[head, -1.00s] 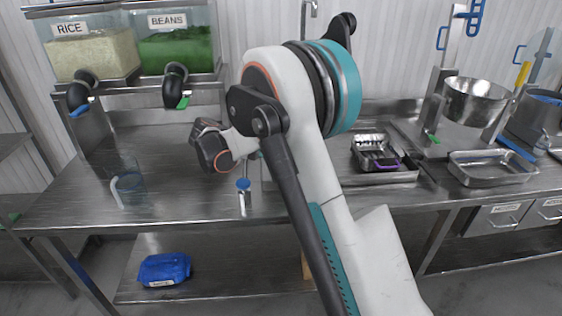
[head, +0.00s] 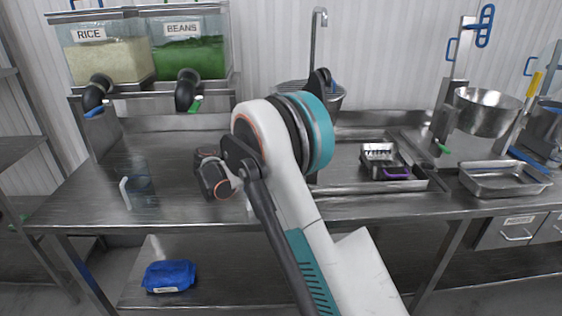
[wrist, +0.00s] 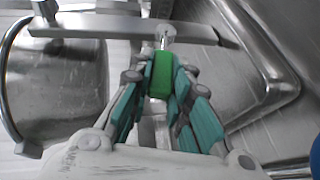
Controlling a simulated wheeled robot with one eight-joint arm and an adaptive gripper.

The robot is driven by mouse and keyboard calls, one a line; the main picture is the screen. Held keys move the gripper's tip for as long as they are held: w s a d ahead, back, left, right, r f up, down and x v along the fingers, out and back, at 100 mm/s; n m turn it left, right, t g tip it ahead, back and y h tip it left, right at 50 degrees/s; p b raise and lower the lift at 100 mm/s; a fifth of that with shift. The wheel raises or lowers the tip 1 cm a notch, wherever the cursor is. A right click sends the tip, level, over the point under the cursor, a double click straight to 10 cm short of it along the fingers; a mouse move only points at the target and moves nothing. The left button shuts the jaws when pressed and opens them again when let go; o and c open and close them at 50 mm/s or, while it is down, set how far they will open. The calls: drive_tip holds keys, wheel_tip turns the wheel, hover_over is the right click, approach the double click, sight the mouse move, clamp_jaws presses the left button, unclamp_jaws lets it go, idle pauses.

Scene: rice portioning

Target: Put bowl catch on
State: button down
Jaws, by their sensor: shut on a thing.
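In the wrist view my gripper (wrist: 160,85) is shut on a small green catch handle (wrist: 160,75). The handle sits on a thin metal rod below a flat metal bar (wrist: 120,24). A shiny, round-walled metal vessel (wrist: 65,85), which looks like a bowl, lies left of the fingers. I cannot tell whether the catch is engaged. In the head view one metal bowl (head: 290,88) shows partly behind my arm, and another bowl (head: 488,112) hangs on a stand at the right with a green handle (head: 443,147) below it. My gripper is hidden in the head view.
Rice (head: 108,62) and beans (head: 190,58) dispensers stand at the back left. A clear jug (head: 140,188) stands on the left of the table (head: 85,205).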

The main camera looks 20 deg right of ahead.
drive_tip(key=c, duration=1.8)
unclamp_jaws()
drive_tip(key=shift+o, duration=0.2)
drive_tip(key=shift+a, duration=0.1)
drive_tip(key=v, duration=1.2)
